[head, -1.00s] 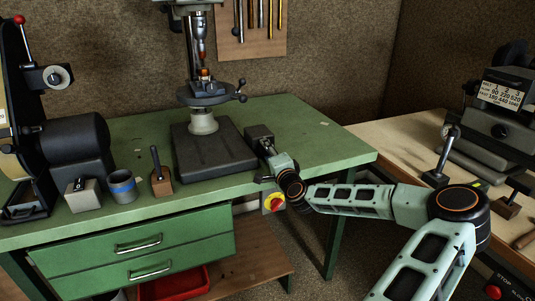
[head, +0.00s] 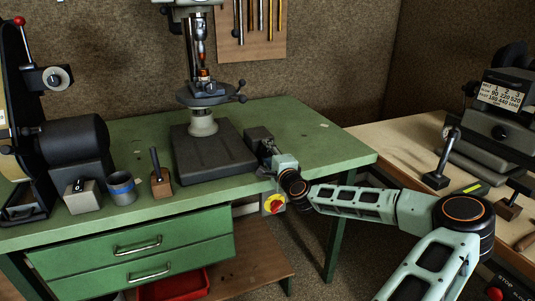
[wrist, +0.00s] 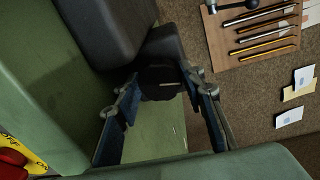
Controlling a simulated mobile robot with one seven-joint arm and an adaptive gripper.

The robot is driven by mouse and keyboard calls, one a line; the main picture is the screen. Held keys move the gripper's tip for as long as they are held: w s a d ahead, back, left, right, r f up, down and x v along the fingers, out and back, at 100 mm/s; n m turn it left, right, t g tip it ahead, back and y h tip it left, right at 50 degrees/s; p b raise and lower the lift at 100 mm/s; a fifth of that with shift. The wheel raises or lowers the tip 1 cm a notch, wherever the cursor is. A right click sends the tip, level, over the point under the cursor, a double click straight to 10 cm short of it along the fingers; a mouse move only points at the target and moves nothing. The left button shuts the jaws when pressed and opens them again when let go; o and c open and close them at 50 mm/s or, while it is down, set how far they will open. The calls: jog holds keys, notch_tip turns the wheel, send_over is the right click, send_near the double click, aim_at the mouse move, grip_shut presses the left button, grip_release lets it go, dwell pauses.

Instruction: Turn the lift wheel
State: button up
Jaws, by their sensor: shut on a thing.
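The lift wheel (wrist: 161,84) is a dark round knob with a pale line across its face, in the middle of the wrist view. It sits at the front of a dark block (head: 258,134) on the green bench, right of the drill press base. My gripper (wrist: 160,80) has one blue finger on each side of the wheel and is shut on it. In the head view, my gripper (head: 267,151) reaches the block from the right, and my wrist hides most of the wheel.
The drill press base (head: 212,150) stands left of the block. A cup (head: 122,188) and a grinder (head: 72,145) stand at left. The bench's right end is clear.

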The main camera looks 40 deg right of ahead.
jog(key=o, duration=1.2)
jog(key=shift+c, duration=0.2)
jog(key=shift+s+a, duration=0.15)
jog(key=shift+s, duration=0.4)
jog(key=v, duration=0.7)
jog(key=shift+r, duration=0.15)
jog(key=shift+r, duration=0.1)
